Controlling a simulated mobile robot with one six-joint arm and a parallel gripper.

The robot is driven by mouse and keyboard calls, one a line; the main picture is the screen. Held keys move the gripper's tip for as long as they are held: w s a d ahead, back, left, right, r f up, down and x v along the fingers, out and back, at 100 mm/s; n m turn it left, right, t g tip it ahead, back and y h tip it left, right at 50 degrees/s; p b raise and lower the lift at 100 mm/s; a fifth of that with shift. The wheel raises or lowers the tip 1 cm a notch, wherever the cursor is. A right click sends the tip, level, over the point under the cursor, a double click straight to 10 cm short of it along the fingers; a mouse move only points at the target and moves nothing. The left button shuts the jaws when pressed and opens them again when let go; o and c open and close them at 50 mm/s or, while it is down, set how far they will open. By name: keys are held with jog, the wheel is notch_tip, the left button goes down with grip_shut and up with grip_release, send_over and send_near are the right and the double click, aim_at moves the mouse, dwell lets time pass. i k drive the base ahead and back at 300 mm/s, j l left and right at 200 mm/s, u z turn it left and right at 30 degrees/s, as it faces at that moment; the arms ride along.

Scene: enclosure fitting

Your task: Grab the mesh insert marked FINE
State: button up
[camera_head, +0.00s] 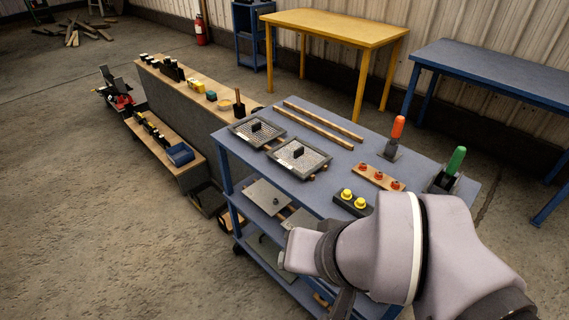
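Two mesh inserts lie side by side on the top of the blue cart (345,170). My arm fills the lower right, to the right of and nearer than the inserts. My gripper's fingers cannot be made out.
Two wooden strips (322,124) lie behind the inserts. A board with red knobs (380,177), yellow knobs (347,195), an orange-handled clamp (397,130) and a green-handled clamp (454,162) stand to the right. Flat plates (266,195) lie on the lower shelf.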

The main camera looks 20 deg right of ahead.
aim_at(301, 158)
jog(key=i+j+z, duration=0.45)
jog(key=i, duration=0.25)
jog(key=i+j+z, duration=0.4)
jog(key=i+j, duration=0.25)
jog(key=j, duration=0.25)
